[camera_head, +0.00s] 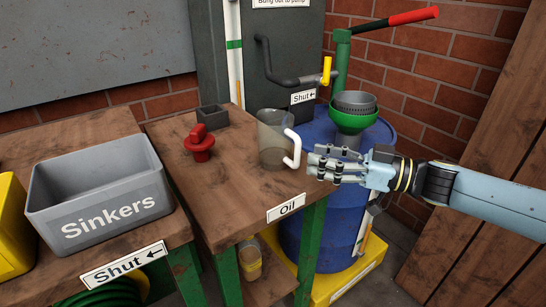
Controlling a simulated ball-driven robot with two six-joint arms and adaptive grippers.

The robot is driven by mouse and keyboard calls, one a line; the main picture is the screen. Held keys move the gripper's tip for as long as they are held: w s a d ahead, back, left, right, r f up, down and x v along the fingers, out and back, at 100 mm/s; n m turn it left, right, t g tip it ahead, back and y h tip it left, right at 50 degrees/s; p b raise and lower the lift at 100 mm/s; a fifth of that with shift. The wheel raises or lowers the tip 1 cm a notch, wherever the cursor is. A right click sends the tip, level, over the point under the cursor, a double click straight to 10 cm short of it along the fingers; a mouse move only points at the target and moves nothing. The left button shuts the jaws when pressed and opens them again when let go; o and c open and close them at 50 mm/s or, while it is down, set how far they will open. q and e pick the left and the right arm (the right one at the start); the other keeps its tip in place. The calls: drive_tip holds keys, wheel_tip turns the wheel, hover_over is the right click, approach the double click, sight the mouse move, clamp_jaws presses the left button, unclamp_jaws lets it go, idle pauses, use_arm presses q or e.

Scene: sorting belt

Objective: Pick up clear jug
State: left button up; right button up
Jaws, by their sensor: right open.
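The clear jug (274,140) stands upright on the small wooden table, near its right edge. It is see-through grey with a white handle (293,150) on its right side. My right gripper (318,164) comes in from the right, just right of the handle. Its fingers point left and are open with nothing between them. I cannot tell whether a fingertip touches the handle. My left gripper is not in view.
A red stopper (199,143) and a small dark box (212,117) sit left of the jug. A blue drum (324,222) with a green funnel (353,117) stands behind my right gripper. A grey Sinkers bin (101,196) is at the left.

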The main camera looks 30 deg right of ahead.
sight(297, 165)
drive_tip(key=shift+w+a, duration=0.15)
drive_tip(key=shift+w, duration=0.1)
drive_tip(key=x, duration=0.3)
drive_tip(key=shift+w+a+f, duration=0.1)
drive_tip(key=shift+w+a, duration=0.1)
drive_tip(key=shift+w, duration=0.15)
drive_tip(key=shift+w+a, duration=0.3)
drive_tip(key=shift+w, duration=0.1)
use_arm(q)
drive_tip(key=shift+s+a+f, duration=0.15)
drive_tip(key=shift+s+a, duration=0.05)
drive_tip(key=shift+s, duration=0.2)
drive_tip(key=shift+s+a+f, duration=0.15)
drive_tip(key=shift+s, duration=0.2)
use_arm(e)
clamp_jaws()
